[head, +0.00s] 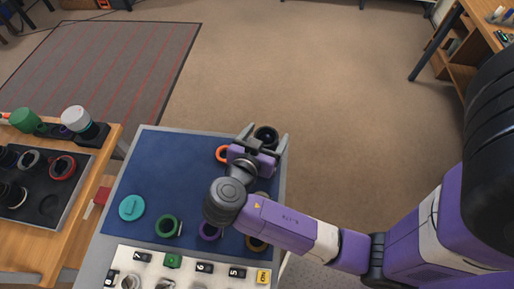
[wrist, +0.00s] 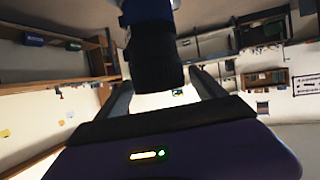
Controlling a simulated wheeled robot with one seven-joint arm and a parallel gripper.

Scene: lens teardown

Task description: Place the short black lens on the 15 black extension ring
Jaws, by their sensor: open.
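A dark round lens (head: 266,137) is at the far right corner of the blue mat in the head view. It also shows in the wrist view as a black ribbed cylinder (wrist: 158,62) between the fingers, with a gap on each side. My gripper (head: 264,139) is open around it; in the wrist view both fingers (wrist: 162,88) stand apart. I cannot tell from the pictures whether this is the short black lens. I cannot single out the 15 black extension ring; my wrist hides part of the mat.
The blue mat (head: 155,165) holds an orange ring (head: 222,154), a teal disc (head: 132,208), a green ring (head: 167,226) and a purple ring (head: 209,230). A labelled white panel (head: 150,262) lies in front. At left, a black tray (head: 45,205) with several rings sits on a wooden table.

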